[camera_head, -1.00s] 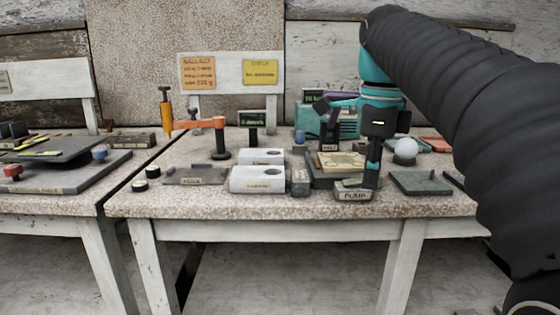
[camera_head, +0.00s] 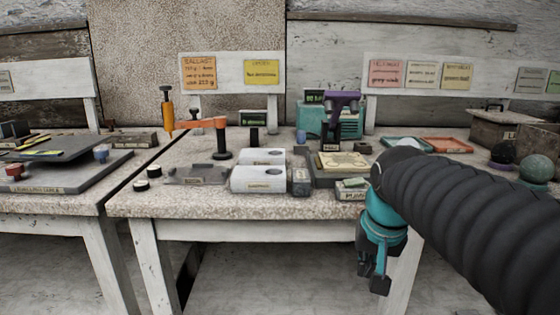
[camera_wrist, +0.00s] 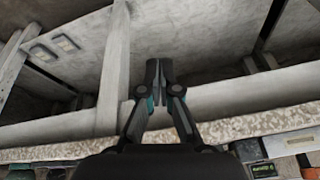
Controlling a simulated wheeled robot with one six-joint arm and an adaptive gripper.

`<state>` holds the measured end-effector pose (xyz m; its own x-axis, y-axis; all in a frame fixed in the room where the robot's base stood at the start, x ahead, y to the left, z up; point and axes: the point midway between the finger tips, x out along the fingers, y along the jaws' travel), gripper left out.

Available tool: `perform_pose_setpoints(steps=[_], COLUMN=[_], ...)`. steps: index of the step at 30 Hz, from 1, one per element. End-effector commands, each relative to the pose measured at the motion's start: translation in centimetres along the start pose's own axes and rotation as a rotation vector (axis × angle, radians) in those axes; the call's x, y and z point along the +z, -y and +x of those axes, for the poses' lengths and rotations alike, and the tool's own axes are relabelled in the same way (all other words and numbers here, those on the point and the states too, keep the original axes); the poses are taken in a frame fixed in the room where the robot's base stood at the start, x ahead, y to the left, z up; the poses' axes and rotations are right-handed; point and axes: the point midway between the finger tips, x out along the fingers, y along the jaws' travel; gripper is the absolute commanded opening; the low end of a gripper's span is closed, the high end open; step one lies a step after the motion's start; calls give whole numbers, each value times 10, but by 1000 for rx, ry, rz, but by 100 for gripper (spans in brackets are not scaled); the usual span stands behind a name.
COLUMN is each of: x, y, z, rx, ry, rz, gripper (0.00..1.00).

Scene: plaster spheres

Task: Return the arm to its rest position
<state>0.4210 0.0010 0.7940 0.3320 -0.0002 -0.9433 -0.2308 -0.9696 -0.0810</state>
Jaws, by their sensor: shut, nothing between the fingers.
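My gripper (camera_head: 379,284) hangs at the end of my black-sleeved arm in the head view, in front of the workbench (camera_head: 300,209) and below its top edge. It points down, near the right front leg of the bench. In the wrist view my gripper (camera_wrist: 158,80) has its dark fingers together, with nothing between them. Behind the fingers are the bench's underside framing and the floor. My arm covers the right part of the bench top in the head view.
The bench top holds white blocks (camera_head: 258,179), an orange-armed stand (camera_head: 221,140), a teal device (camera_head: 347,121) and a purple tool (camera_head: 341,104). Dark and green spheres (camera_head: 535,168) stand at the right. A second bench (camera_head: 70,206) is at the left. The floor in front is open.

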Motion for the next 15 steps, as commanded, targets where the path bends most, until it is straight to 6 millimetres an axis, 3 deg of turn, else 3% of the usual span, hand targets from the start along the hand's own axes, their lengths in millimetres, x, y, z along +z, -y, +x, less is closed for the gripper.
perform_pose_setpoints(steps=[1,4,9,12,15], x=[21,58,116,135,139], y=[-5,-15,-29,-34,-36], z=[7,21,38,40,32], rx=[-4,-9,-11,-12,-16], ry=[-19,-58,-90,-101,-131], rz=[-75,-203,-251,-250,-249], gripper=[0,0,0,0,0])
